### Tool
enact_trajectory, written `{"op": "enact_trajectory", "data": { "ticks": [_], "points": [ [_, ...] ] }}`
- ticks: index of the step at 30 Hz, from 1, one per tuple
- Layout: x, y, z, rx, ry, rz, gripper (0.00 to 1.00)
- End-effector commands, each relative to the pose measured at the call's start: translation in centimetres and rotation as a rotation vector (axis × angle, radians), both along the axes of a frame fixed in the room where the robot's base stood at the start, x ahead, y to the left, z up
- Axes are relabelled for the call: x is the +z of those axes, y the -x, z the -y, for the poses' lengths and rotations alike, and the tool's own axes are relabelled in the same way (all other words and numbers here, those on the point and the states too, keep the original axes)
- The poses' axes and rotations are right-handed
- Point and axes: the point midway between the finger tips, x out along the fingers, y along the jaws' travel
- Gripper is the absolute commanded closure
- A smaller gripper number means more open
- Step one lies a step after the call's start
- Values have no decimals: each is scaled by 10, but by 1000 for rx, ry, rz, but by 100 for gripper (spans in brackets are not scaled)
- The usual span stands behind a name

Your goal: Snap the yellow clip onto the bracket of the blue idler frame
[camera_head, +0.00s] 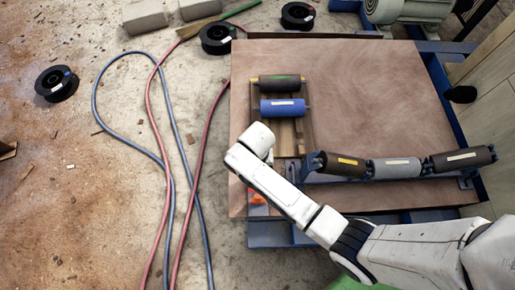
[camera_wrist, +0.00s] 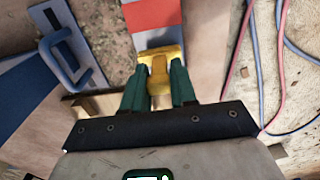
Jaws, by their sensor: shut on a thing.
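In the wrist view the yellow clip (camera_wrist: 160,66) is held between the green fingers of my gripper (camera_wrist: 158,84). The fingers are shut on it, and its far end sticks out past the fingertips. A blue bracket (camera_wrist: 66,58) with a raised loop stands to the left of the clip, apart from it. In the head view the blue idler frame (camera_head: 390,178) lies along the right part of the table and carries a black, a grey and another black roller. My arm's end covers my gripper and the clip there.
A wooden tray (camera_head: 310,128) on the table (camera_head: 375,90) holds a black roller (camera_head: 279,84) and a blue roller (camera_head: 283,108). Red and blue hoses (camera_head: 160,120) run over the floor at left. The table's upper middle is clear.

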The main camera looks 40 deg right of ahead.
Motion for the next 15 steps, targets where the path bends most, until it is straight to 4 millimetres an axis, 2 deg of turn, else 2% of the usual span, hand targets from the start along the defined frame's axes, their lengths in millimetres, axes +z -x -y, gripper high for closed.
{"op": "enact_trajectory", "data": {
  "ticks": [15],
  "points": [
    [8, 0, 0, 0, 0, 0, 100]
  ]
}}
